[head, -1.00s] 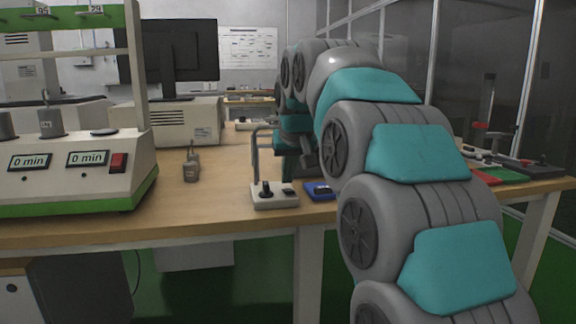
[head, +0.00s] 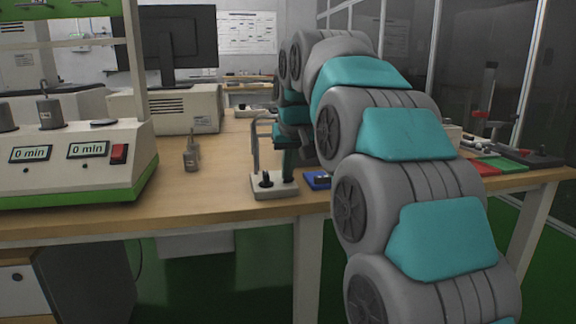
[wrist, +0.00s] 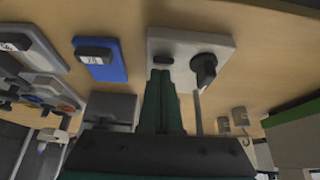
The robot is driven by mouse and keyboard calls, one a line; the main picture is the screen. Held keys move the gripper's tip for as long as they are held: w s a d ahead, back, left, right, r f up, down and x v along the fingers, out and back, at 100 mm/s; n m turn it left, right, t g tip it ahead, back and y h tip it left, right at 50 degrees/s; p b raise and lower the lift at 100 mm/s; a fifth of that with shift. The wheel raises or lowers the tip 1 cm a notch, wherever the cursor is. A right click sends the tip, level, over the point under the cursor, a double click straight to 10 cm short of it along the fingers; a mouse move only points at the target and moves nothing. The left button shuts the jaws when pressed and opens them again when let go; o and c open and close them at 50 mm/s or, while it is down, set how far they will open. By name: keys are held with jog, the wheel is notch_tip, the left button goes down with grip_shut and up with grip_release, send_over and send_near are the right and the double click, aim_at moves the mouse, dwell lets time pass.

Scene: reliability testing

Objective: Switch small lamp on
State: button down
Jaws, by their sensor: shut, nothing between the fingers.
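The small lamp (head: 261,193) has a pale base with a dark knob and a thin grey bent post, and stands near the table's front edge. In the wrist view its base (wrist: 218,43) shows upside down, with the knob (wrist: 203,70) and a small black switch (wrist: 163,60). My gripper (head: 288,181) points down at the right part of the base. In the wrist view its green fingers (wrist: 161,73) are together and empty, their tips right by the switch. I cannot tell whether they touch it. In the head view the fingers hide the switch.
A blue box (head: 316,180) lies close to the right of the lamp. A metal weight (head: 191,157) stands behind it to the left. A white and green timer device (head: 70,178) fills the left of the table (head: 220,208). My arm covers the right side.

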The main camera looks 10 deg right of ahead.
jog(key=shift+w, duration=0.15)
jog(key=shift+w+f+p, duration=0.15)
jog(key=shift+w+p, duration=0.2)
jog(key=shift+w, duration=0.3)
jog(key=v, duration=0.7)
jog(key=shift+s+r, duration=0.15)
jog(key=shift+r, duration=0.25)
